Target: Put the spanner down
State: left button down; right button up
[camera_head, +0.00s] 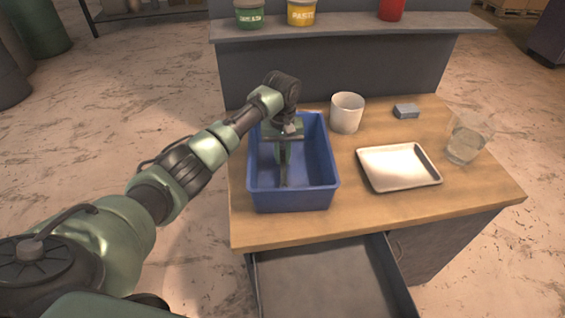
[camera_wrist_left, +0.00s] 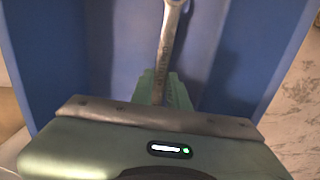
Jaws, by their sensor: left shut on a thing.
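The spanner (camera_head: 283,168) is a long grey metal tool. It is in the blue bin (camera_head: 295,198) on the wooden bench, in the head view. My left gripper (camera_head: 283,150) reaches down into the bin and is shut on the spanner. In the left wrist view the spanner (camera_wrist_left: 170,42) runs away from between the green fingers (camera_wrist_left: 160,92), with its ring-shaped end at the top edge. The bin's blue walls (camera_wrist_left: 40,50) surround it there. I cannot tell whether the spanner touches the bin floor. My right gripper is not in view.
An open drawer (camera_head: 330,285) juts out below the bench front. A shelf (camera_head: 350,27) with several tubs runs behind.

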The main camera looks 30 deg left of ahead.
aim_at(282, 161)
pick_arm(q)
jog(key=shift+f, duration=1.65)
jog(key=shift+f, duration=0.1)
jog(key=c, duration=1.4)
grip_release()
jog(key=shift+o, duration=0.2)
notch_tip(282, 161, up, 12)
jog(key=b, duration=0.1)
jog(key=shift+s, duration=0.15)
